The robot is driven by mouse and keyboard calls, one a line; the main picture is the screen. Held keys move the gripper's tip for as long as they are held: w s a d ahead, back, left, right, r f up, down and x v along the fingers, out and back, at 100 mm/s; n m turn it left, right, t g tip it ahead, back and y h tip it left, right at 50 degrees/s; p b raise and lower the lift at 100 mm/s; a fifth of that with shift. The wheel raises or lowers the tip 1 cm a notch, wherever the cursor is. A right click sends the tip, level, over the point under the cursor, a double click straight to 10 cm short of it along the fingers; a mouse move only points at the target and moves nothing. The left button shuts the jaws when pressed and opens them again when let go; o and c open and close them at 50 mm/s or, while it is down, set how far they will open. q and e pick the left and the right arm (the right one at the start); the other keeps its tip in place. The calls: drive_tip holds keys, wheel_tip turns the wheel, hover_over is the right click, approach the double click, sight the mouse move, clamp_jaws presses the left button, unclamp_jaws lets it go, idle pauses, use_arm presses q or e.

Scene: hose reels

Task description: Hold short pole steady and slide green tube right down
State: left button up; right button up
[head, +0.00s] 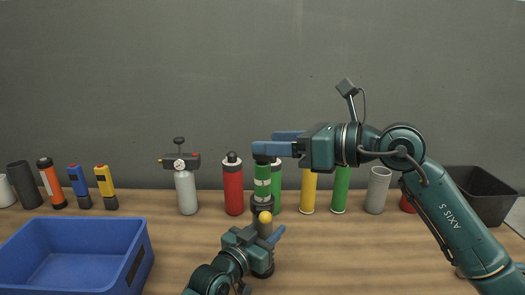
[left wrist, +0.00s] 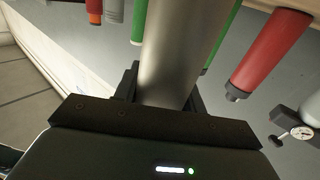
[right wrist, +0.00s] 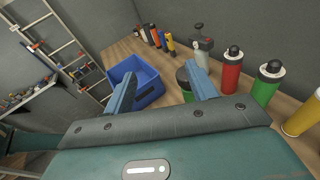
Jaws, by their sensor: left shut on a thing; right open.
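A short metal pole (head: 265,231) with a yellow ball on top stands at the middle of the table in the head view. My left gripper (head: 269,240) is shut on it; the pole (left wrist: 180,45) fills the jaws in the left wrist view. A green tube (head: 262,171) with pale bands and a dark lower collar is upright just above the ball in the picture. I cannot tell whether it is around the pole or behind it. My right gripper (head: 264,142) is open, its blue fingers level with the tube's top. The right wrist view shows dark and green between the fingers, partly hidden.
A blue bin (head: 75,255) is at the left front, a black bin (head: 480,190) at the far right. Behind stand a valve bottle (head: 186,190), a red bottle (head: 233,188), yellow (head: 309,192) and green cylinders (head: 341,190) and a grey tube (head: 377,190).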

drive_tip(key=s+d+f+m+t, duration=0.2)
drive_tip(key=d+f+t, duration=0.15)
drive_tip(key=d, duration=0.25)
hover_over(262, 179)
drive_tip(key=w, duration=0.2)
drive_tip(key=shift+s+f+t+h, duration=0.15)
drive_tip(key=shift+f+t+h, duration=0.1)
drive_tip(key=shift+t+h, duration=0.2)
drive_tip(key=shift+c, duration=0.4)
